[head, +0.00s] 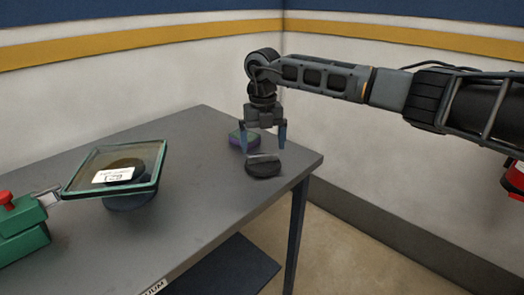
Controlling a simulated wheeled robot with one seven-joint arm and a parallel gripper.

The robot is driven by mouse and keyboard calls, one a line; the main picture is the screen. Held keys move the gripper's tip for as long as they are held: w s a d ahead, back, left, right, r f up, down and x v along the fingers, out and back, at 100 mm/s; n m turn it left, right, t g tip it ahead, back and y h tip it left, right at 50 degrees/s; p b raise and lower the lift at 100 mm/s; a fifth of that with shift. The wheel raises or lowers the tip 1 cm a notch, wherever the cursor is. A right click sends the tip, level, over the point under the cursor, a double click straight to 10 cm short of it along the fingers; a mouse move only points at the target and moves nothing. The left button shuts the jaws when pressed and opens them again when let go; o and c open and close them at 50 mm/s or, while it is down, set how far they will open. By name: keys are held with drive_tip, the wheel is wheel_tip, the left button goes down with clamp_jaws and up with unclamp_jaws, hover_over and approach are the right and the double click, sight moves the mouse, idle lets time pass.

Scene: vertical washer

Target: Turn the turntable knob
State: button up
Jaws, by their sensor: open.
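A dark round piece with a raised ridge across its top (264,168) sits on the grey table near its right edge; it looks like the knob. My gripper (263,147) points down just above and behind it, open, with one blue finger on each side. The fingers look apart from the knob, but the exact gap is hard to tell. On the left, a green-framed clear plate (150,160) with a white label lies tilted over a dark round base (130,202). The base is partly hidden, and I cannot tell whether it turns.
A green box (22,240) with a red button (6,201) stands at the left edge. The grey table (200,220) is clear in front. Walls stand close behind.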

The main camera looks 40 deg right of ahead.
sight(263, 160)
drive_tip(key=shift+f, duration=1.75)
drive_tip(key=c, duration=0.7)
